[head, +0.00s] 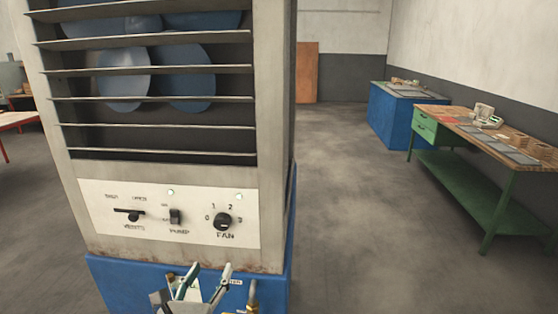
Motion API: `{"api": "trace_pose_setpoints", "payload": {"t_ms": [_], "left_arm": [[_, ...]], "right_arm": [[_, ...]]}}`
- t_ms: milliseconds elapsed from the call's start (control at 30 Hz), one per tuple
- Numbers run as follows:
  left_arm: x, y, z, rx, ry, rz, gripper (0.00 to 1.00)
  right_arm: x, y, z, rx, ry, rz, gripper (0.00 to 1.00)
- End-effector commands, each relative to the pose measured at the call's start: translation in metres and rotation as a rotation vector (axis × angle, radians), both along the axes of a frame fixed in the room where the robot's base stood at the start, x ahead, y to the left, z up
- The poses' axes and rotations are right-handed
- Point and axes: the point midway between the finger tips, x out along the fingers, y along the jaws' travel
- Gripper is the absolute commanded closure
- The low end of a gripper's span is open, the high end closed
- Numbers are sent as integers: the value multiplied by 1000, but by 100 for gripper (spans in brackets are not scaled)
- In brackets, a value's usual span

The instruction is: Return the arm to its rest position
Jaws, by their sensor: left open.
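My left gripper (204,284) shows at the bottom of the head view, with its fingers apart and nothing between them. It is in front of the lower blue part of a large grey cooler unit (272,160). The gripper is below the cooler's white control panel (170,218); I cannot tell whether it touches the cooler. The panel carries a lever on the left, a pump switch (175,216) and a round black fan knob (222,221). Two small lamps on the panel look pale green. My right gripper does not show.
A brass-coloured fitting (251,298) is beside the gripper. A wooden-topped workbench (480,140) with green legs stands at the right, with a blue cabinet (393,115) behind it. A red-edged table (16,119) is at the far left. The floor right of the cooler is clear.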

Motion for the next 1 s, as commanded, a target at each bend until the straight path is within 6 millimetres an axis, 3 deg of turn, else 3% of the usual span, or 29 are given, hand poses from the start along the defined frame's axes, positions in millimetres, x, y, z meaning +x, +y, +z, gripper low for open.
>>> {"api": "trace_pose_setpoints", "payload": {"t_ms": [100, 267, 467, 600, 800, 1000], "left_arm": [[-14, -8, -58, -356, 156, 28, 52], [-43, -15, -129, -888, 351, 139, 52], [-94, -11, -209, -1554, 521, 395, 52], [-139, 0, -258, -2002, 557, 634, 52], [-192, 21, -301, -2460, 488, 916, 52], [-211, 30, -313, -2616, 432, 1015, 52]], "right_arm": [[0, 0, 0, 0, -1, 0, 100], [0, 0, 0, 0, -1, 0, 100], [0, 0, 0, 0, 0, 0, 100], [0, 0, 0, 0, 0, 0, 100], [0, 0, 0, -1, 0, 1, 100], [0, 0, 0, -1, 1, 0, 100]]}}
